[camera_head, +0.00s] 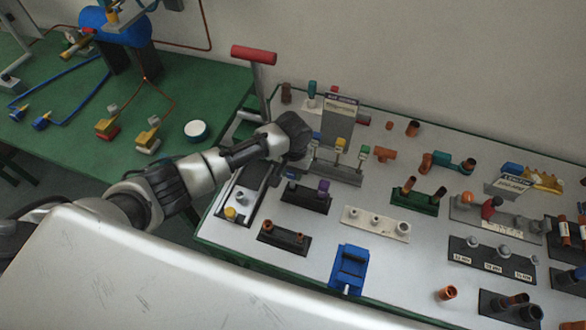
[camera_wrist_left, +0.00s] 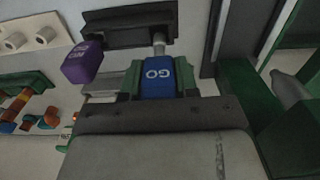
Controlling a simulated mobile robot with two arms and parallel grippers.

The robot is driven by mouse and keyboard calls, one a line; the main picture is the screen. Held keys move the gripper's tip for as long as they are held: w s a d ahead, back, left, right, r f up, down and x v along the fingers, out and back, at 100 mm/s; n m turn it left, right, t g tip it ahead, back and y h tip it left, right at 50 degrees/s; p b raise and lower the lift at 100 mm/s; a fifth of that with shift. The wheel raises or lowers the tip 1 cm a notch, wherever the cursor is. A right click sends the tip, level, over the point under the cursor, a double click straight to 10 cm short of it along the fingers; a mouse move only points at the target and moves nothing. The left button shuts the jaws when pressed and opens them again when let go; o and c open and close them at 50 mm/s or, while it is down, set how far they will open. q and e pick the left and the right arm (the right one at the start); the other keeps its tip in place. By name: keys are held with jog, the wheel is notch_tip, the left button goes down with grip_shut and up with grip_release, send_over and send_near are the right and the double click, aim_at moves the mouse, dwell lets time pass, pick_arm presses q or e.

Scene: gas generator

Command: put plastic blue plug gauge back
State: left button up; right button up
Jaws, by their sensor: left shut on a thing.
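My left gripper (camera_wrist_left: 157,82) is shut on a blue plug gauge (camera_wrist_left: 158,78) marked GO, with its green fingers on either side of the blue handle. The gauge's grey metal pin points at the black holder (camera_wrist_left: 125,28) and overlaps its edge; I cannot tell whether it is in a hole. A purple plug gauge (camera_wrist_left: 82,62) stands at the same holder. In the head view my left gripper's wrist hides the fingers. There the black holder (camera_head: 306,198) shows below the wrist with the blue gauge (camera_head: 292,187) at its left and the purple gauge (camera_head: 324,186) at its right.
A red-handled T-shaped tool (camera_head: 254,56) stands behind the wrist. A white block with grey fittings (camera_head: 376,221) and a black block with copper fittings (camera_head: 284,237) stand close to the holder. A blue clamp-like part (camera_head: 349,268) lies in front. Several other gauge blocks fill the right.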

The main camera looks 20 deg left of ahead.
pick_arm(q)
jog(key=shift+f+b, duration=1.45)
jog(key=shift+f, duration=1)
jog(key=o, duration=0.9)
jog(key=shift+c, duration=0.2)
jog(key=shift+r, duration=0.1)
notch_tip(320, 180, up, 11)
jog(key=shift+f+b, duration=0.15)
jog(key=shift+b, duration=0.35)
